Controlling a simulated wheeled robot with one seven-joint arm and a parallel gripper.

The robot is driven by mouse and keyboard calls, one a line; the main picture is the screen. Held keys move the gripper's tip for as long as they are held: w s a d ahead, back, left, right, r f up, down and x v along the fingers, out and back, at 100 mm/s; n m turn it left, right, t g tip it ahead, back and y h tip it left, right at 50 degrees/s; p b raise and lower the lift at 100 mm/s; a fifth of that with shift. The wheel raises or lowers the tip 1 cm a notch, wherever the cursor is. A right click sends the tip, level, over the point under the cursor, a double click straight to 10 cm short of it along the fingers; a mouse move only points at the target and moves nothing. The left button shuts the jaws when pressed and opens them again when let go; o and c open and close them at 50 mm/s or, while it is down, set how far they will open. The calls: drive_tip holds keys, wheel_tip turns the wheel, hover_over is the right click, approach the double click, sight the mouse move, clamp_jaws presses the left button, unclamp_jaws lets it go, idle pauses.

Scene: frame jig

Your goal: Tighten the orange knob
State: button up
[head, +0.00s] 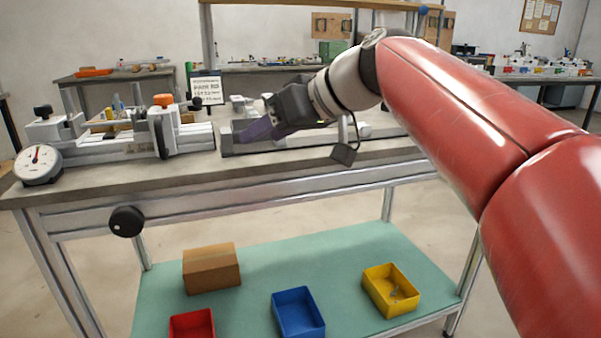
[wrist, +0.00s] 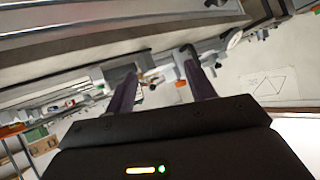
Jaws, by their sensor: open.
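The orange knob (head: 163,100) sits on top of the clamp block of the frame jig (head: 190,138), at the left of the workbench in the head view. My gripper (head: 243,133) is to the right of the knob and a little lower, apart from it, pointing left. In the wrist view the two purple fingers of my gripper (wrist: 160,82) are spread with nothing held between them. I cannot make out the orange knob for certain in the wrist view.
Black knobs (head: 43,111) and a dial gauge (head: 38,164) are at the jig's left end. A large black knob (head: 126,221) sticks out at the bench front. A sign (head: 206,97) stands behind the jig. Bins and a cardboard box (head: 211,268) are on the lower shelf.

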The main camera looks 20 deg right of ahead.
drive_tip(key=s+f+m+g+h, duration=0.1)
drive_tip(key=s+f, duration=0.3)
drive_tip(key=f, duration=0.1)
drive_tip(key=shift+s+d+f+m+h+p, duration=0.15)
drive_tip(key=shift+s+f+m+h+p, duration=0.15)
drive_tip(key=shift+m+p, duration=0.15)
